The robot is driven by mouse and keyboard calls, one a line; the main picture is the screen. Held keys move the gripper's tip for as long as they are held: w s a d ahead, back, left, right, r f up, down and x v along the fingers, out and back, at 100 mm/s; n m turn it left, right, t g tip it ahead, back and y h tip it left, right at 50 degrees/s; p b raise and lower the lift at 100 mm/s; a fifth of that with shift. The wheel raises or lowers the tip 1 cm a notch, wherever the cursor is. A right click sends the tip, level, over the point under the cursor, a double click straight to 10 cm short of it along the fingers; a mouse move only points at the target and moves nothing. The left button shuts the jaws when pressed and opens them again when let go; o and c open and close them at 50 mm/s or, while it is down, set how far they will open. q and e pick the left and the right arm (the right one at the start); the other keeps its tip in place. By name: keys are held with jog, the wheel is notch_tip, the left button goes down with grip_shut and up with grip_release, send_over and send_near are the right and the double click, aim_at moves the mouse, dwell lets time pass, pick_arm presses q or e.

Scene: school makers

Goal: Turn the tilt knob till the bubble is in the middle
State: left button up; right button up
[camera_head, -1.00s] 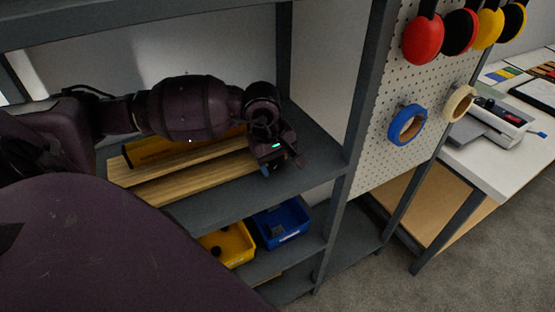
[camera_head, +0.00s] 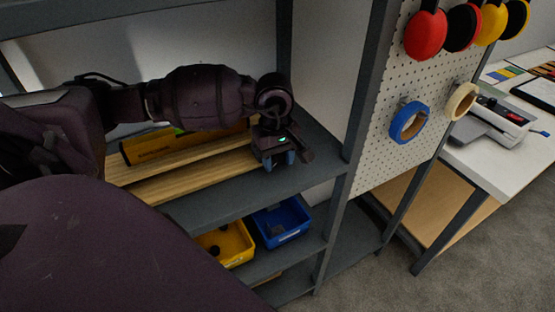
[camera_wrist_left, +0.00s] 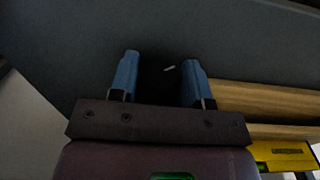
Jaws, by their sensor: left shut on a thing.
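My left gripper (camera_head: 278,158) is over the right end of the wooden planks on the shelf. The gripper is shut on this knob, which is hard to make out against the dark shelf. A yellow spirit level (camera_head: 160,147) lies behind the planks, partly covered by my left arm; its corner also shows in the left wrist view (camera_wrist_left: 283,157). The bubble cannot be read. My right gripper is not in view.
Wooden planks (camera_head: 190,169) lie along the grey shelf (camera_head: 225,195). Yellow (camera_head: 232,244) and blue bins (camera_head: 283,221) sit below. The shelf upright (camera_head: 360,105) and pegboard, with blue tape (camera_head: 408,122) and ear defenders (camera_head: 427,35), stand to the right.

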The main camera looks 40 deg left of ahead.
pick_arm(q)
jog(key=shift+w+g+y+b, duration=0.2)
jog(key=shift+g+y+b, duration=0.25)
jog(key=shift+g, duration=0.25)
jog(key=shift+d+g+y+b, duration=0.1)
jog(key=shift+g+y+b, duration=0.15)
jog(key=shift+g+b, duration=0.45)
jog(key=shift+g, duration=0.4)
jog(key=shift+g+y, duration=0.3)
jog(key=shift+g, duration=0.1)
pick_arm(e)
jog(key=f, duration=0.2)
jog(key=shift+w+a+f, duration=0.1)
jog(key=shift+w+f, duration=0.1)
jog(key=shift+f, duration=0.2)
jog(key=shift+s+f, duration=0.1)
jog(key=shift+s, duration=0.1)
pick_arm(q)
jog(key=o, duration=0.9)
jog(key=shift+w, duration=0.1)
